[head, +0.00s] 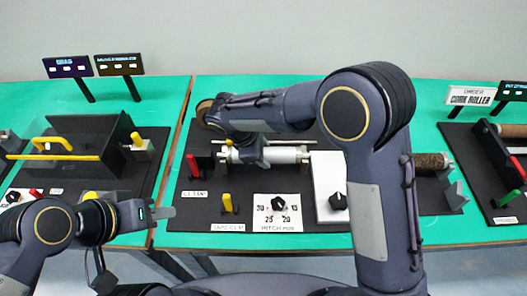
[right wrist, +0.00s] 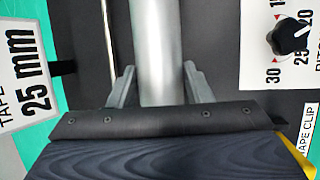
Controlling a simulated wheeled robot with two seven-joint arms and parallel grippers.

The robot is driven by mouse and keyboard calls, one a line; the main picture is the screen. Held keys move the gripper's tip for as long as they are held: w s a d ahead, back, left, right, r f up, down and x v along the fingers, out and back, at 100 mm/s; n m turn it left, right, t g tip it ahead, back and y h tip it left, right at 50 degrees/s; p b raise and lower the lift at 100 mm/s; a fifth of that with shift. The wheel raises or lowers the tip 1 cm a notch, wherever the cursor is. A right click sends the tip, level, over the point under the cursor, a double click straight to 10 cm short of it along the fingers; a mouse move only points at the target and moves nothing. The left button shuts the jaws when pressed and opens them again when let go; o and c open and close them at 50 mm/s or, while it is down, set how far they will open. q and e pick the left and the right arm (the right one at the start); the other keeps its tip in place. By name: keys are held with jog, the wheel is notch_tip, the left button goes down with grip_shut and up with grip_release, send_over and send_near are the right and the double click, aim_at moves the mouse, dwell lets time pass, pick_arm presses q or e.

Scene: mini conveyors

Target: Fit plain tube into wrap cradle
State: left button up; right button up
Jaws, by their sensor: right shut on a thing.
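The plain tube (head: 285,155) is a pale, smooth cylinder lying level over the black middle station in the head view. In the right wrist view the tube (right wrist: 158,50) is silvery grey and runs between the two fingers. My right gripper (head: 250,158) is shut on the tube; its fingers (right wrist: 152,88) lie along both sides. The wrap cradle is largely hidden behind my right arm and the tube; I cannot tell whether the tube rests in it. My left gripper (head: 165,213) is at the left, over the table's front edge, away from the tube; its jaw opening is unclear.
Near the tube stand a red lever (head: 193,165), a yellow lever (head: 228,202), a dial panel (head: 278,213) and a white box with a black knob (head: 329,180). A brown roller (head: 432,161) lies right. A yellow-handled station (head: 70,150) fills the left.

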jog(key=shift+f, duration=0.1)
jog(key=o, duration=1.3)
